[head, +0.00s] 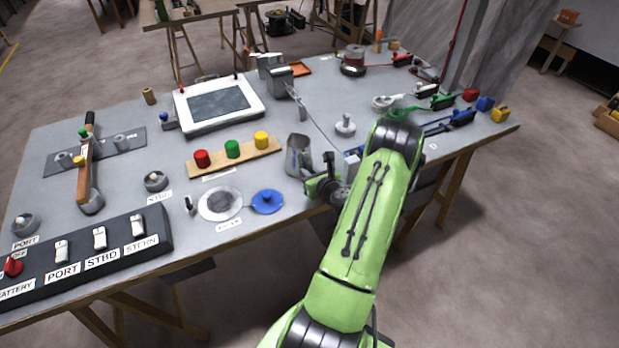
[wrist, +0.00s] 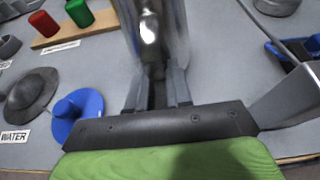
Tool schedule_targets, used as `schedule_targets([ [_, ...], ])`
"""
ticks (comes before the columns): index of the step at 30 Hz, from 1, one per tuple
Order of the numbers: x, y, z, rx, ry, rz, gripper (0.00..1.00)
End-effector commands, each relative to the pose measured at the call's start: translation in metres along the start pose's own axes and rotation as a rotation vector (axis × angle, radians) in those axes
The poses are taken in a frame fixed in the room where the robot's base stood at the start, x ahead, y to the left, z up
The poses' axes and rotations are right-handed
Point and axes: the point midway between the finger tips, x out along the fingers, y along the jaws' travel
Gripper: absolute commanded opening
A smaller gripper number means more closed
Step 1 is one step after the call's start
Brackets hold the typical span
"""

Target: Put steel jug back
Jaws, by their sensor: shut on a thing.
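The steel jug (head: 298,155) is a shiny grey vessel near the front middle of the bench in the head view. It looks roughly upright. My gripper (head: 320,178) is at its right side, shut on it. In the wrist view the jug (wrist: 155,28) stands between the fingertips of my gripper (wrist: 157,88), its top cut off by the frame edge. I cannot tell whether its base touches the bench.
Left of the jug are a blue lidlike disc (head: 267,202) and a round grey disc (head: 220,203) by a WATER label (wrist: 13,136). A wooden strip (head: 236,158) with red, green and yellow knobs lies behind them. A white knobbed piece (head: 345,126) stands right.

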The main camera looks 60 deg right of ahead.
Motion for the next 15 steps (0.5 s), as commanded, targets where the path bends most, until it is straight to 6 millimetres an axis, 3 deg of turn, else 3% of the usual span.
schedule_targets([
  [1,0.0032,0.0,-0.0078,0.003,-0.001,0.0,0.0],
  [10,0.0035,-0.0001,-0.0085,0.0,-0.002,0.0,0.0],
  [11,0.0036,-0.0001,-0.0094,-0.001,0.0,0.0,0.21],
  [15,0.0032,-0.0001,-0.0085,-0.001,0.0,0.0,0.43],
])
